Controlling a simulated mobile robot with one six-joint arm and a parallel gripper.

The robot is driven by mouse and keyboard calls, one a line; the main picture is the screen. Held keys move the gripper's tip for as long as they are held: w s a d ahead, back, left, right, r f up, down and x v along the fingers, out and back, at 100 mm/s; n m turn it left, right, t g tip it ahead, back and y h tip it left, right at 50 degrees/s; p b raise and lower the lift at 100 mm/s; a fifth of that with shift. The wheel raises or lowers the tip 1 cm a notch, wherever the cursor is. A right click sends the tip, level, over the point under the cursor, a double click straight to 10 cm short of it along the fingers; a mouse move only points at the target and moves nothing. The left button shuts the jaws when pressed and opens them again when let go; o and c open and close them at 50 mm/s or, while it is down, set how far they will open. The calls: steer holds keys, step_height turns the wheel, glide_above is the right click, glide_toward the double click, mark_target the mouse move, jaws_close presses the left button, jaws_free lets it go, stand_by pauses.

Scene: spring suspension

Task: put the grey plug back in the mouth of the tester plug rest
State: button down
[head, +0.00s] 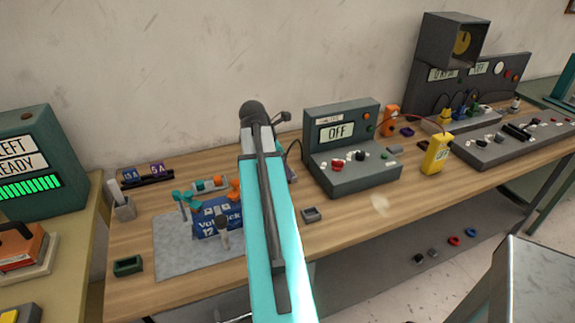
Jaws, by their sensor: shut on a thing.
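The grey-green tester (352,178) stands near the middle of the bench, its screen reading OFF. A small grey block with a dark hollow in its top (312,215) sits on the bench in front of the tester; it looks like the plug rest, and its mouth looks empty. A dark cable (293,146) curves from the tester's left side and passes behind my teal arm. The grey plug cannot be made out. My gripper is hidden behind my own arm, which covers the bench left of the tester.
A blue battery (217,221) sits on a grey mat (172,262) at left. A green tray (128,266) and a grey cup (124,208) stand at the bench's left end. A yellow meter (436,153) stands right of the tester. Bare wood lies before the tester.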

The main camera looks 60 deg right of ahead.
steer(key=w+d, duration=0.1)
steer(key=d, duration=0.1)
steer(key=w+d+p, duration=0.1)
steer(key=d, duration=0.1)
steer(key=w+d, duration=0.1)
steer(key=d, duration=0.1)
steer(key=shift+d+f+p, duration=0.3)
steer(key=shift+f, duration=0.05)
steer(key=shift+f, duration=0.15)
steer(key=shift+f+p, duration=0.7)
steer(key=shift+f, duration=0.9)
steer(key=shift+f, duration=0.1)
steer(key=c, duration=1.6)
jaws_free()
steer(key=shift+w, duration=0.1)
steer(key=shift+b+v, duration=1.2)
steer(key=shift+v, duration=4.9)
